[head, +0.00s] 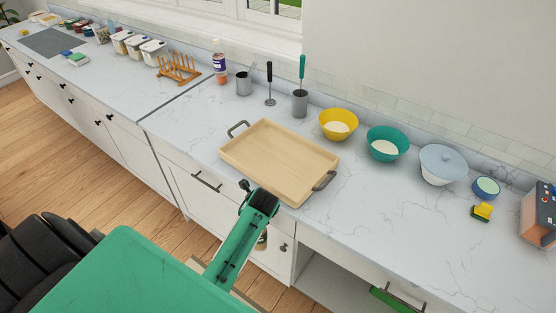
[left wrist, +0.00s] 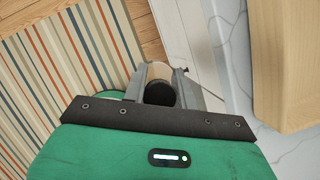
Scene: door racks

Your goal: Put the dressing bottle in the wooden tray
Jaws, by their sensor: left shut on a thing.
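The wooden tray (head: 279,160), pale with dark metal handles, sits on the counter and looks empty. It also shows at the right of the left wrist view (left wrist: 286,65). My left gripper (left wrist: 160,82) is shut on a bottle (left wrist: 160,72) with a dark end, apparently the dressing bottle. In the head view, a small part of the bottle (head: 262,240) shows beside my green arm, in front of the cabinets and nearer than the tray; the fingers are mostly hidden. My right gripper is not in view.
Behind the tray stand a purple-labelled bottle (head: 219,66), a grey utensil cup (head: 300,102) and a yellow bowl (head: 338,125). A teal bowl (head: 387,144) and lidded bowl (head: 443,165) stand to the right. Counter (head: 205,120) left of the tray is clear. A striped rug (left wrist: 55,65) lies below.

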